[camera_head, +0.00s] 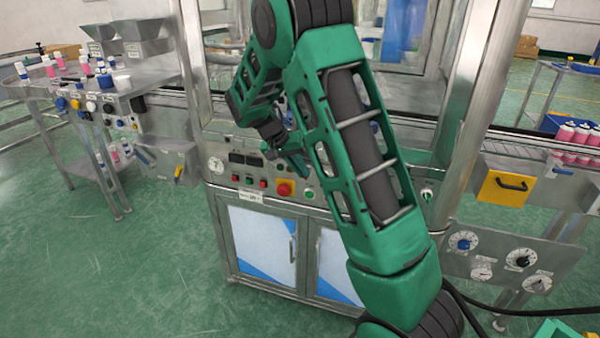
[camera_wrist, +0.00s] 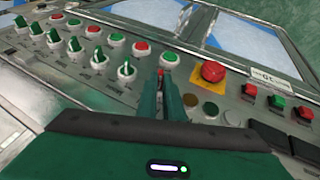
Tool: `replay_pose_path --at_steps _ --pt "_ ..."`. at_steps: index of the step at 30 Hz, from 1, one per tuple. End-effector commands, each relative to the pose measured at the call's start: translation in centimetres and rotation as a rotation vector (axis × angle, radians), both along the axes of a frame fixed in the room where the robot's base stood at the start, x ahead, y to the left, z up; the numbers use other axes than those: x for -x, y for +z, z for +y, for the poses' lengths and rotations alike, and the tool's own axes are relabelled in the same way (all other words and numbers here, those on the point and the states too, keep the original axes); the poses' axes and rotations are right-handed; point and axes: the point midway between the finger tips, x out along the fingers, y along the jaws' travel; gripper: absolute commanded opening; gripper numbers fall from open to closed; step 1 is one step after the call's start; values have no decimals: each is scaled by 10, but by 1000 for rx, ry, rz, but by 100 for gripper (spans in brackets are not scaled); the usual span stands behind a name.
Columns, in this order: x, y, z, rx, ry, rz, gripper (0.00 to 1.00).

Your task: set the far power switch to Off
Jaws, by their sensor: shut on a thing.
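The machine's control panel (camera_wrist: 110,95) carries two rows of round controls, including green knobs (camera_wrist: 98,55) with raised handles and red and green buttons. No label marking the far power switch is readable, so I cannot tell which control it is. My gripper (camera_wrist: 164,82) is at the panel, left of the red emergency stop (camera_wrist: 213,72), its dark green fingers close together. A small red part (camera_wrist: 160,75) shows at the fingertips; the rest of what they grip is hidden. In the head view my gripper (camera_head: 295,160) is at the panel, above the emergency stop (camera_head: 285,188).
Red buttons (camera_wrist: 249,90) and green buttons (camera_wrist: 276,101) sit right of the emergency stop. A bench (camera_head: 150,75) with bottles stands left. Open green floor (camera_head: 90,260) lies front left.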

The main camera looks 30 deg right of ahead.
Motion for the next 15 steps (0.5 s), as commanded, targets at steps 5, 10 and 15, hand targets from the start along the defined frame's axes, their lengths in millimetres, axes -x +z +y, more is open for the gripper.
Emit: replay_pose_path --at_steps 5,10,15 --pt "-4 -2 3 57 4 72 0" --pt "-4 -3 3 88 5 113 0" --pt "-5 -3 3 102 4 129 0"
